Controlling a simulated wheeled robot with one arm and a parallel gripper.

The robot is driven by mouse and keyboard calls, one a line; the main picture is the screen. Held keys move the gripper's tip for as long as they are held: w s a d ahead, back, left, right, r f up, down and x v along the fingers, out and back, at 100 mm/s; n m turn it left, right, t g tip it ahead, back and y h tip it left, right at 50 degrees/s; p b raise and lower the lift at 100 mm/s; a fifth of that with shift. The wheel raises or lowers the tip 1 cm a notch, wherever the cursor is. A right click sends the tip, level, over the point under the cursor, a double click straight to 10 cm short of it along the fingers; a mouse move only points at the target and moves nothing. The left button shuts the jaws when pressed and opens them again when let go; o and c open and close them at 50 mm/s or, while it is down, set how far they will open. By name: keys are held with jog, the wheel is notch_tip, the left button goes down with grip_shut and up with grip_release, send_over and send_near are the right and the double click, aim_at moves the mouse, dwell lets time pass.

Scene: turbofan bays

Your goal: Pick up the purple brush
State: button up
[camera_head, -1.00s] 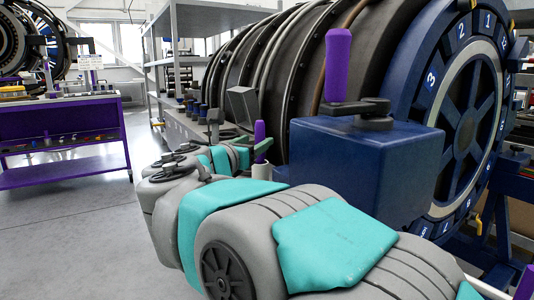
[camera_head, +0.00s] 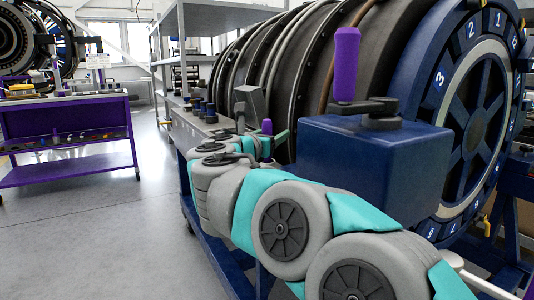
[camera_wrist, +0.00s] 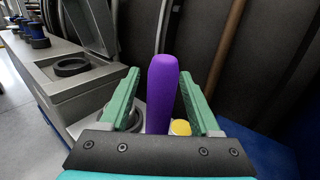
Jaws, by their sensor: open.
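The purple brush (camera_wrist: 162,90) stands upright in the wrist view, its rounded handle end up, between my two green fingers. My gripper (camera_wrist: 160,76) is open, one finger on each side of the handle. A narrow gap shows on the left, and the right finger is very close; I cannot tell whether it touches. In the head view the top of the brush (camera_head: 266,127) shows at my gripper (camera_head: 264,141), beyond my arm. The brush's lower end is hidden.
A yellow round cap (camera_wrist: 180,128) is right beside the brush. A grey bench (camera_wrist: 60,95) with a dark ring lies to the left. The dark engine casing (camera_wrist: 245,70) rises behind. A blue box (camera_head: 375,165) with a purple-handled crank (camera_head: 346,65) stands right of my arm.

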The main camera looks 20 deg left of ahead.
grip_shut()
dwell(0.3)
dwell(0.4)
